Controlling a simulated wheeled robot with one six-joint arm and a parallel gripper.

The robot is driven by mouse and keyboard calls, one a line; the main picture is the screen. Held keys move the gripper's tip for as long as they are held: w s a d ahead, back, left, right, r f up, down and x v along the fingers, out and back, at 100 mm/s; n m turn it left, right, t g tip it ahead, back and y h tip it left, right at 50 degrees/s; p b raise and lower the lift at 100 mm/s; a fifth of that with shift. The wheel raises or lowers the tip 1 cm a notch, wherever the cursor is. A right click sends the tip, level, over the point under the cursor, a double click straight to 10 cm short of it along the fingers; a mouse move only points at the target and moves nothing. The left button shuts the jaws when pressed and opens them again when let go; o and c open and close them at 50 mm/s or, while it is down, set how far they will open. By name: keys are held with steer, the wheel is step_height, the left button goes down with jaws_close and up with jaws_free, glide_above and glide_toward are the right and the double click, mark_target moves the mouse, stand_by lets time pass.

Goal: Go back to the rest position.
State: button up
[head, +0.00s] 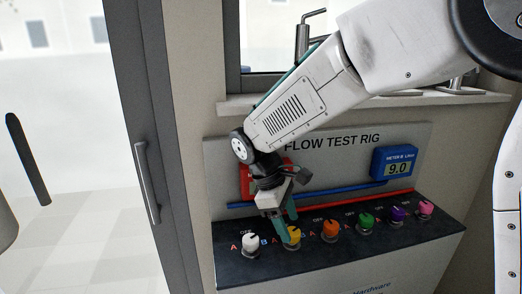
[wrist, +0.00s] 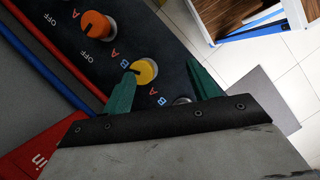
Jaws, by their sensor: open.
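My gripper (head: 285,226) is low over the flow test rig (head: 345,250), close to the yellow knob (head: 293,236). In the wrist view its two green fingers (wrist: 163,90) are spread apart. The yellow knob (wrist: 145,71) shows just beyond the fingertips, nearer the left finger, and nothing is held. I cannot tell whether a finger touches it. In the head view the gripper partly covers the yellow knob and my arm covers part of the rig's back panel and red meter (head: 250,185).
The white knob (head: 250,242) is left of the gripper; orange (head: 330,230), green (head: 366,221), purple (head: 397,214) and pink (head: 425,208) knobs are right. A blue meter (head: 395,163) reads 9.0. A window sill (head: 400,100) is behind my arm. A door handle (head: 147,182) is at left.

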steer(key=s+d+r+m+t+y, duration=0.1)
steer(key=s+d+r+m+y, duration=0.1)
steer(key=s+d+r+m, duration=0.2)
steer(key=s+d+r+m+t+y, duration=0.1)
steer(key=s+d+r+m, duration=0.3)
steer(key=s+d+m, duration=0.5)
steer(key=s+d+y, duration=0.1)
steer(key=s+d, duration=0.5)
steer(key=s, duration=0.4)
steer(key=shift+s+d+r+m+t, duration=0.15)
steer(key=shift+s+r+m+t, duration=0.15)
steer(key=shift+m, duration=0.1)
